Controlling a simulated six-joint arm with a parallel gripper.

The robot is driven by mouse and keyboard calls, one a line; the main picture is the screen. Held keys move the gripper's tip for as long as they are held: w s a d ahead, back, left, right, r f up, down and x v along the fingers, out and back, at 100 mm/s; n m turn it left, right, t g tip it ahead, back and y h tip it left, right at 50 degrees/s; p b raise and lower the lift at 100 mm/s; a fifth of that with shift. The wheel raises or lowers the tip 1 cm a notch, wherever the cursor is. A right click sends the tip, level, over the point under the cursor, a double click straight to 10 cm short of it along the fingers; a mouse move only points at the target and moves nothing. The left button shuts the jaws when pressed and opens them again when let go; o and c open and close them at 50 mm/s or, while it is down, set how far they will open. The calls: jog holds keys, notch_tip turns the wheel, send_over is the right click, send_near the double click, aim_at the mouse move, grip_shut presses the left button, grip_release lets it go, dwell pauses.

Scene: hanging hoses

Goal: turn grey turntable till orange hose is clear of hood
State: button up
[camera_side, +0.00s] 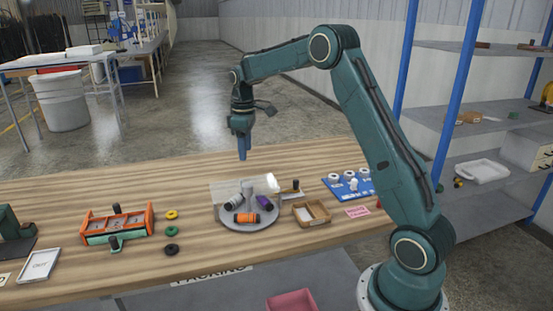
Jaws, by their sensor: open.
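The grey turntable (247,224) is a round disc on the wooden bench. On it an orange hose (245,218) shows at the front, with a purple piece (264,202) and a dark piece (233,201) around a pale central post. A translucent hood (228,190) stands over the back and left part of the turntable. The orange piece appears in front of the hood's lower edge, but I cannot tell whether it is fully clear of it. My gripper (242,155) is open and empty, pointing down above and behind the hood, touching nothing.
A handle (291,190) sticks out right of the turntable, near a small wooden tray (311,213). A blue board with white knobs (350,184) is further right. An orange and green fixture (118,224) and several rings (171,231) are at left. Bench behind the hood looks clear.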

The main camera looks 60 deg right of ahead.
aim_at(247, 185)
jog(key=m, duration=1)
jog(key=shift+m, duration=0.3)
jog(key=shift+f, duration=0.1)
notch_tip(247, 185, down, 14)
jog(key=shift+r, duration=0.15)
dwell(0.3)
jog(key=shift+c, duration=0.4)
grip_shut()
